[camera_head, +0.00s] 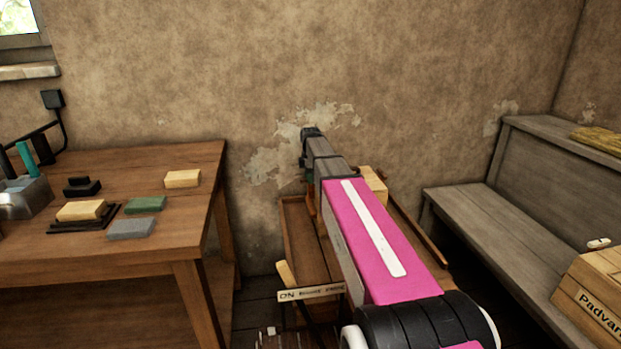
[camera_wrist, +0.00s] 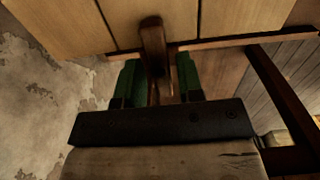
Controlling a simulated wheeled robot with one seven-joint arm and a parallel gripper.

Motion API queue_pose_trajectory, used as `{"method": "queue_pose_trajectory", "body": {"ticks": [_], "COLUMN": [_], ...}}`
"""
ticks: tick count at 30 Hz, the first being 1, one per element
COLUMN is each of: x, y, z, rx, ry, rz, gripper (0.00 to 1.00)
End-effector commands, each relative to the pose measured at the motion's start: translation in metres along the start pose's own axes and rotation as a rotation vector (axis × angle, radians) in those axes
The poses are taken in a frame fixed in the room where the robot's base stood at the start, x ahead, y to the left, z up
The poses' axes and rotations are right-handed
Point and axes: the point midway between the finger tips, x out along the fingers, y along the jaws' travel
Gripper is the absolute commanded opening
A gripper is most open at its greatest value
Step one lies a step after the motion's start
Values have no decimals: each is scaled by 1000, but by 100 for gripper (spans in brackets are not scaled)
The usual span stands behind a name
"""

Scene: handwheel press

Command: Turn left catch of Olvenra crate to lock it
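In the wrist view, light wooden planks (camera_wrist: 220,20), apparently a side of the crate, fill the top. A dark brown wooden catch (camera_wrist: 153,45) stands out from them toward my gripper. My gripper (camera_wrist: 157,78) has two green fingers, one on each side of the catch, with what look like narrow gaps; it appears open around it.
A wooden table (camera_head: 165,255) with several small blocks stands at the left. A brown wooden stand (camera_head: 300,235) lies under my arm, with a lettered strip (camera_head: 310,293) in front. The wall is close behind.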

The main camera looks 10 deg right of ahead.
Motion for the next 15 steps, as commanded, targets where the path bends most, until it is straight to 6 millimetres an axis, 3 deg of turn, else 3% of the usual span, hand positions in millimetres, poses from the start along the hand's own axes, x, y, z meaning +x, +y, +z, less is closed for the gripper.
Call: {"method": "queue_pose_trajectory", "body": {"ticks": [10,15], "x": [-1,-16], "y": [0,0], "z": [0,0], "rx": [2,2], "ry": [0,0], "rz": [0,1], "gripper": [45,45]}}
